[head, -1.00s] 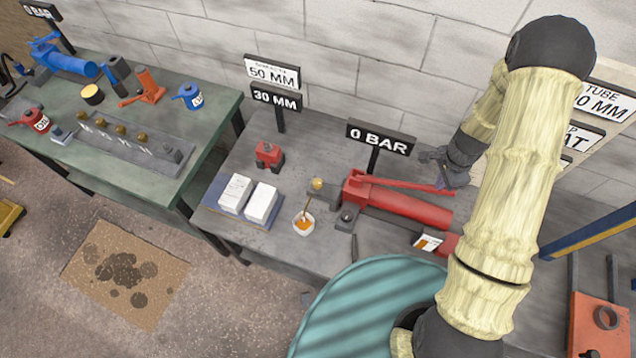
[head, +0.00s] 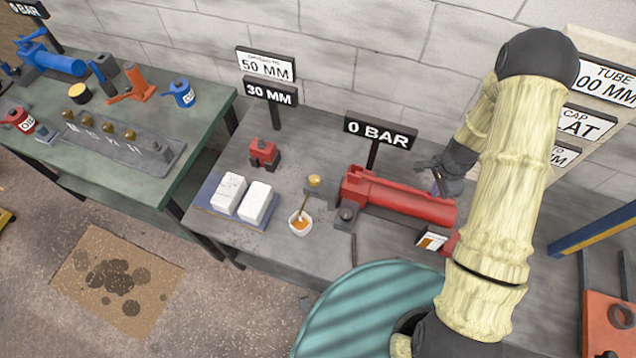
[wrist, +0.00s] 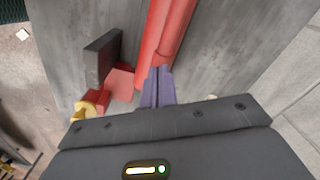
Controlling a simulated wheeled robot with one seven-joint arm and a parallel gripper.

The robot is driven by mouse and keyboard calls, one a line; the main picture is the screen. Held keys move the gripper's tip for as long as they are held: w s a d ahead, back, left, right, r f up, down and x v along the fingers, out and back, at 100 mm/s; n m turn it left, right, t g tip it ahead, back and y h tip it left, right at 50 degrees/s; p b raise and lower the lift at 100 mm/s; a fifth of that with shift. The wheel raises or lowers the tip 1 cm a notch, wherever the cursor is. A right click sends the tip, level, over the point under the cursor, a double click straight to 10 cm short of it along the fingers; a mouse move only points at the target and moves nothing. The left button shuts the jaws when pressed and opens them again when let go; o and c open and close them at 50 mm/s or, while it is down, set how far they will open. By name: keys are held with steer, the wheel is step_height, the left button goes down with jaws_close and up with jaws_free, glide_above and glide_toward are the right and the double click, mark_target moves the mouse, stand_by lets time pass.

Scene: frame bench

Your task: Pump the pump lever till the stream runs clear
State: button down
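The red hand pump (head: 400,202) lies on the grey bench. Its lever (head: 385,185) is low, close along the pump's barrel. A brass outlet (head: 314,181) stands at the pump's left end. A thin amber-brown stream (head: 304,204) falls from it into a small white cup (head: 300,224) holding orange-brown liquid. My gripper (head: 437,186) is at the lever's right end. In the wrist view its purple fingers (wrist: 158,84) are together, their tips over the red pump and lever (wrist: 166,32). I cannot tell whether they touch the lever.
A sign (head: 380,131) behind the pump reads 0 BAR. White blocks (head: 229,192) on a blue tray and a small red part (head: 264,153) stand left. A teal round surface (head: 345,315) is in front. A green bench (head: 90,160) with other tools is far left.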

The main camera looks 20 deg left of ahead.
step_height(320, 180, up, 8)
steer(key=p, duration=0.6)
steer(key=shift+f, duration=0.15)
stand_by(0.5)
stand_by(2.0)
stand_by(0.5)
step_height(320, 180, up, 5)
steer(key=p, duration=0.3)
steer(key=shift+p, duration=0.3)
stand_by(0.6)
